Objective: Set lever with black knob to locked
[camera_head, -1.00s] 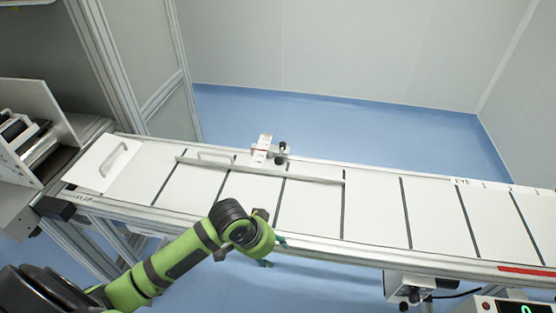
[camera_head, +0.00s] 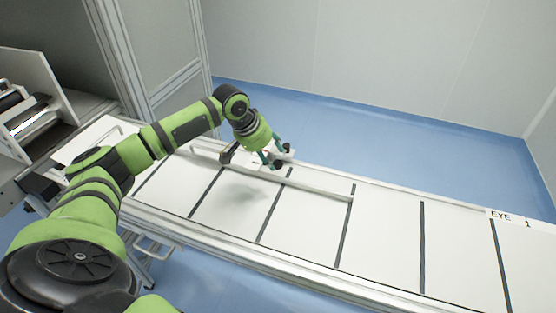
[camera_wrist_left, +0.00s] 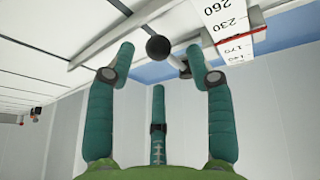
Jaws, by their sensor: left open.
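The black knob (camera_wrist_left: 158,47) is a round ball in the left wrist view, at the upper middle between my left fingertips. A gap shows on both sides of it. My left gripper (camera_head: 275,152) is open at the back edge of the white conveyor table in the head view, close to the small bracket there. The gripper and its fingers partly cover that bracket and its dark parts, so the lever's arm and position are hard to tell. My right gripper is in neither view.
A white plate with printed numbers (camera_wrist_left: 222,22) stands right of the knob in the left wrist view. A long rail (camera_head: 315,190) lies along the white table. A machine with rollers (camera_head: 32,118) stands at the left.

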